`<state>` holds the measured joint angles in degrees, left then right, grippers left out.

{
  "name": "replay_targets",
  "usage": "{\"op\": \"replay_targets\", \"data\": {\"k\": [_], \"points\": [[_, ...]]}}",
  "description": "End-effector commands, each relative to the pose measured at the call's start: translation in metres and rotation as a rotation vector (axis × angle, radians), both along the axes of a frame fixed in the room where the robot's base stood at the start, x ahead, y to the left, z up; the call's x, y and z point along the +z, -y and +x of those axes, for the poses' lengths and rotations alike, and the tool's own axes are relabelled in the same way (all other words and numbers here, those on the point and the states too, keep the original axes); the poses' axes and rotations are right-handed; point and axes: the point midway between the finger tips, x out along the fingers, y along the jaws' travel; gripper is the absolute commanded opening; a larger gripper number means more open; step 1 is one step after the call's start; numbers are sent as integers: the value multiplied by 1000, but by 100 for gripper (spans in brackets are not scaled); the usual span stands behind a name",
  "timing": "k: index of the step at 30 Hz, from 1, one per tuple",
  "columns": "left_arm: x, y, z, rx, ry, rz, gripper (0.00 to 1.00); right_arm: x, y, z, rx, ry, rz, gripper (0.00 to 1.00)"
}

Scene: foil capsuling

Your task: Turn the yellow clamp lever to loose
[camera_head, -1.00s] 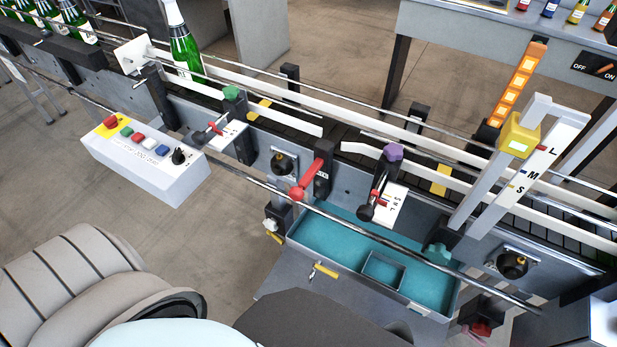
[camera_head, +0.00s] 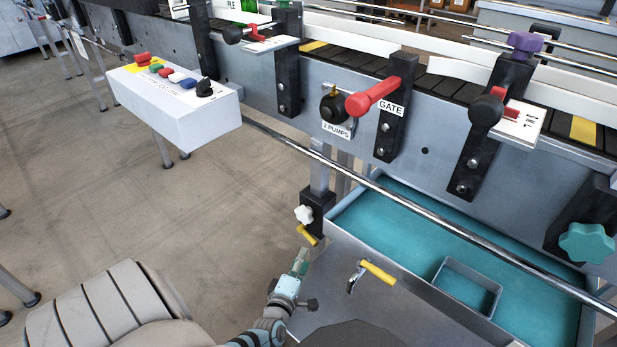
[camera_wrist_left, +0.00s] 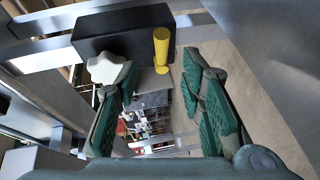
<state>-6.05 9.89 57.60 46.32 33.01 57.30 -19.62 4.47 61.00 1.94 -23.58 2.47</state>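The yellow clamp lever (camera_head: 307,235) sits at the bottom of a black clamp block (camera_head: 318,208) with a white knob (camera_head: 303,214), on a post left of the teal-lined tray. In the left wrist view the lever (camera_wrist_left: 161,48) stands out from the black block (camera_wrist_left: 125,32), beside the white knob (camera_wrist_left: 106,67). My left gripper (camera_head: 302,256) is just below the lever in the head view. In the left wrist view its green-padded fingers (camera_wrist_left: 160,75) are spread, with the lever ahead between them; I see no contact. My right gripper is not in view.
A second yellow handle (camera_head: 378,272) is on the front of the teal-lined tray (camera_head: 400,262), right of my left gripper. A steel rail (camera_head: 440,226) runs above the tray. A control box (camera_head: 180,112) stands at upper left.

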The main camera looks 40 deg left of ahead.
Motion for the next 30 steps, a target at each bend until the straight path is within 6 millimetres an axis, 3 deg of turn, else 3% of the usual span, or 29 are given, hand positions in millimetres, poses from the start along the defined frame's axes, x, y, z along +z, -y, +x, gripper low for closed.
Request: {"op": "replay_targets", "data": {"k": [3,9,14,21,22,28,30], "points": [[-12,-14,31,0,0,2,36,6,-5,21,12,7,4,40],[-15,-27,59,-1,-2,1,36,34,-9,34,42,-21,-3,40],[-15,-31,68,-2,-3,1,36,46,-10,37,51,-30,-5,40],[-14,-31,69,-2,-4,1,36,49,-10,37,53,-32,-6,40],[-14,-31,69,-2,-4,1,34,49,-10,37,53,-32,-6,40],[-14,-31,69,-2,-4,1,2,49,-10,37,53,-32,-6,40],[-14,-31,69,-2,-4,1,0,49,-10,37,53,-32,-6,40]]}}
